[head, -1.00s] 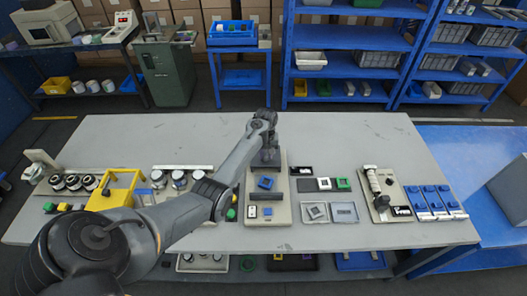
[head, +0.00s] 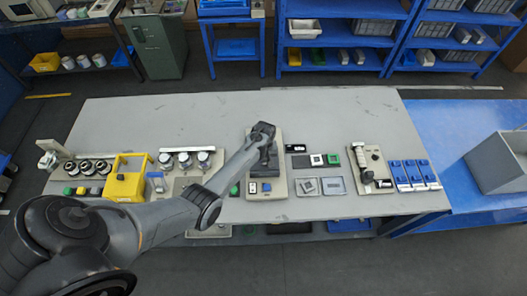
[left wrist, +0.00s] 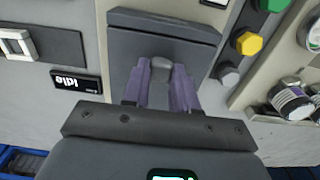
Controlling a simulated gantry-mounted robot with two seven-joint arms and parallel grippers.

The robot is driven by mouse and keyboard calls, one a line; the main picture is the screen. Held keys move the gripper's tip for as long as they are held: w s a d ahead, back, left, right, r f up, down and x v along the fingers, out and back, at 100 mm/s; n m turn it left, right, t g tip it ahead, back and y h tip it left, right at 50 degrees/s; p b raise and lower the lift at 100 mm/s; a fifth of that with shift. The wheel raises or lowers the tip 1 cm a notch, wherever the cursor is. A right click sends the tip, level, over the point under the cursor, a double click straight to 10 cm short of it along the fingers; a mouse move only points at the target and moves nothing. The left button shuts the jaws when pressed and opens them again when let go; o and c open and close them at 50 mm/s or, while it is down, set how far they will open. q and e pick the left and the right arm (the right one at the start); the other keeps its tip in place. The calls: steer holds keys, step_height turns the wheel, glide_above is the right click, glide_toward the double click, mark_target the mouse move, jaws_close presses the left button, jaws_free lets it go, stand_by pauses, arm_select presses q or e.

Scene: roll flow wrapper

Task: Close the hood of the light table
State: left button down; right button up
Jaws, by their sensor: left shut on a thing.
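The light table (head: 278,188) is a beige unit in the middle of the bench's front part in the head view. Its dark grey hood (head: 263,163) now lies low over the upper part of the base. It also fills the upper middle of the left wrist view (left wrist: 150,48). My left gripper (head: 266,150) is above the hood. In the left wrist view its purple fingers (left wrist: 162,82) are shut on a grey handle (left wrist: 161,64) on the hood. Whether the hood rests flat is hard to tell. My right gripper is not in view.
A small black display reading "Idle" (left wrist: 76,82) is beside the light table. A yellow stand (head: 124,184) and capped jars (head: 184,160) are to the left. Trays (head: 333,186) and a lever device (head: 370,168) are to the right. The bench's rear is clear.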

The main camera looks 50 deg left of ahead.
arm_select(q)
steer(key=shift+d, duration=0.15)
steer(key=c, duration=1.3)
jaws_free()
steer(key=o, duration=0.4)
steer(key=shift+s+d, duration=0.1)
steer(key=shift+s, duration=0.05)
steer(key=shift+r, duration=0.1)
steer(key=shift+r, duration=0.3)
step_height(320, 180, up, 10)
steer(key=shift+p, duration=0.3)
